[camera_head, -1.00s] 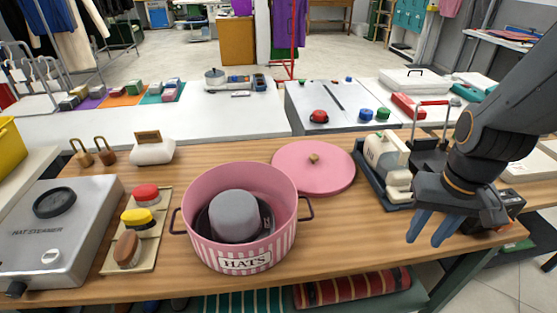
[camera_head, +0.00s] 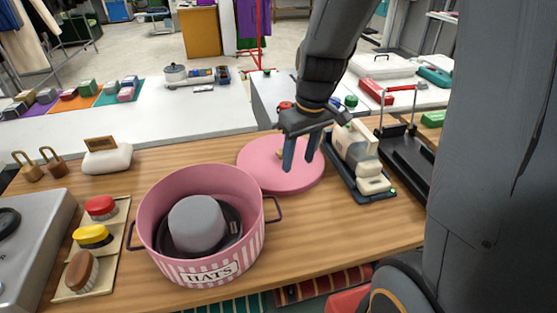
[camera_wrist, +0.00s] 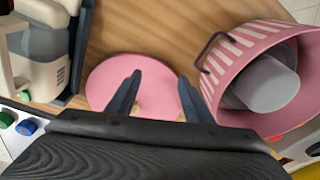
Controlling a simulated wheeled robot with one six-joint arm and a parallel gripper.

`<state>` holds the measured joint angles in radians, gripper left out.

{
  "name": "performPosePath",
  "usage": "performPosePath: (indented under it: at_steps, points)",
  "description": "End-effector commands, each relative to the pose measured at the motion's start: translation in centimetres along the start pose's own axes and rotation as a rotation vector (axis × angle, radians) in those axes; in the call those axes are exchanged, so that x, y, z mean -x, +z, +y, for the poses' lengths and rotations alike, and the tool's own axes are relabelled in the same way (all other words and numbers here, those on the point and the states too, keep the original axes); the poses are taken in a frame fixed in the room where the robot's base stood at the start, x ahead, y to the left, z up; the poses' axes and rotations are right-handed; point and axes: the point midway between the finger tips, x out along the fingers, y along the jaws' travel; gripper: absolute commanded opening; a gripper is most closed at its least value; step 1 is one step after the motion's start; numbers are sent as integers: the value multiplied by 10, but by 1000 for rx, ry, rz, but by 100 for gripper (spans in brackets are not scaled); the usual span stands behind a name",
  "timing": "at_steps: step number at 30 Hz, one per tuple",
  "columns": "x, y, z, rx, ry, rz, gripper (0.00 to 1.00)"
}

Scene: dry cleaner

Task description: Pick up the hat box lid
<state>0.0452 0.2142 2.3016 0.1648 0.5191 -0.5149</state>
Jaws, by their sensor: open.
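The pink round hat box lid (camera_head: 262,172) lies flat on the wooden table behind and to the right of the hat box. Its small tan knob shows near the middle, partly hidden by my fingers. In the wrist view the lid (camera_wrist: 105,80) lies beyond my fingertips. My gripper (camera_head: 300,166) is open and empty, pointing down above the right part of the lid; in the wrist view its fingers (camera_wrist: 160,85) stand apart with the lid between and below them. The pink striped hat box (camera_head: 210,266), marked HATS, stands open with a grey hat (camera_head: 196,224) inside.
A blue tray (camera_head: 382,194) with a cream device (camera_head: 352,142) stands close to the right of the lid. Brushes (camera_head: 93,236) and a steamer (camera_head: 30,235) are at the left. Table wood is bare in front of the lid.

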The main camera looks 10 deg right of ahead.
Motion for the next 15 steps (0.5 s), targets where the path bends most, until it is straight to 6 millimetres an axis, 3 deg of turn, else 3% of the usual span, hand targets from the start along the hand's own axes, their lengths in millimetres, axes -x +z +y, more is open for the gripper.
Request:
performPosePath:
  at_steps: [1, 6, 10, 15]
  points:
    - [-6, -21, 9, 56, -11, 13, 47]
    - [-18, -78, 35, 260, -43, 65, 47]
    - [-24, -106, 50, 370, -54, 99, 47]
    - [-29, -123, 59, 442, -58, 123, 47]
